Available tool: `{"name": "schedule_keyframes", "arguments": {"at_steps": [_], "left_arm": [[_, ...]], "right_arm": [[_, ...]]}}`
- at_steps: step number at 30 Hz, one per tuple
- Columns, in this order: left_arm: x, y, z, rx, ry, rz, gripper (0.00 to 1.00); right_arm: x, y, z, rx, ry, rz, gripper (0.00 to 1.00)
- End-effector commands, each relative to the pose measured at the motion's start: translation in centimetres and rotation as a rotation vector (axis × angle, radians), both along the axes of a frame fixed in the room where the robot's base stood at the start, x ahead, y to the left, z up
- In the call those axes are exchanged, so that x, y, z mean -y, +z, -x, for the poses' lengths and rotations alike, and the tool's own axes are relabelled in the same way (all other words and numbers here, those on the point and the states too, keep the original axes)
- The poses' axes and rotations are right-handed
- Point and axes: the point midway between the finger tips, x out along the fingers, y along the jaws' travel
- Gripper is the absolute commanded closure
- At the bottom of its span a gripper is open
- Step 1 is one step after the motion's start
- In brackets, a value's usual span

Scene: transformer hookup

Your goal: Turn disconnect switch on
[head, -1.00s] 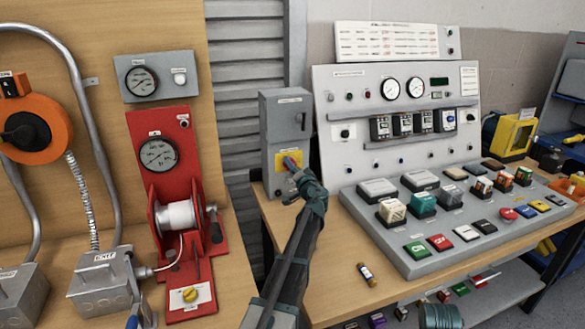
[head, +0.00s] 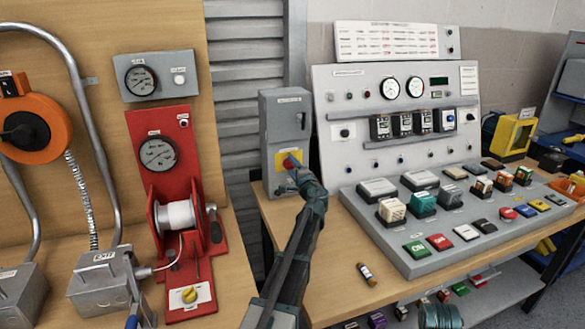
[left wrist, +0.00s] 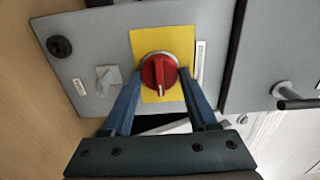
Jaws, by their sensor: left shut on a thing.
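The disconnect switch is a grey box (head: 288,118) at the left end of the bench. It has a yellow plate (head: 280,159) and a red rotary knob (head: 291,159) low on its front. My left gripper (head: 293,165) is at the knob and covers part of it in the head view. In the left wrist view the red knob (left wrist: 158,74) sits on the yellow plate (left wrist: 165,40), between the two blue fingers of my left gripper (left wrist: 160,78). The fingers are shut on the knob. Its raised grip runs nearly upright in that view.
The grey control console (head: 400,130) with gauges and buttons stands right of the switch box. A red winch panel (head: 160,160) is on the left. A small cylinder (head: 367,274) lies on the bench (head: 330,290), whose front is mostly clear.

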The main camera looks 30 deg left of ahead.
Motion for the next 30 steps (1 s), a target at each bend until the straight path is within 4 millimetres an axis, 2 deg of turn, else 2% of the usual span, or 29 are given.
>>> {"name": "schedule_keyframes", "arguments": {"at_steps": [16, 17, 18, 21, 30], "left_arm": [[0.11, -0.05, 0.01, -0.016, -0.002, -0.012, 0.97], [0.12, -0.05, 0.02, -0.016, -0.002, -0.012, 0.36], [0.11, -0.05, 0.00, -0.016, -0.002, -0.012, 0.28], [0.09, -0.04, 0.01, -0.016, -0.001, -0.012, 0.12], [0.13, -0.02, 0.11, -0.015, -0.001, -0.013, 0.12]], "right_arm": [[0.00, -0.03, 0.00, 0.000, 0.000, 0.000, 1.00], [0.00, -0.03, 0.00, 0.000, 0.000, 0.000, 1.00], [0.00, -0.03, 0.00, 0.000, 0.000, 0.000, 1.00], [0.00, -0.03, 0.00, 0.000, 0.000, 0.000, 1.00], [0.00, -0.01, 0.00, 0.000, 0.000, 0.000, 1.00]]}}
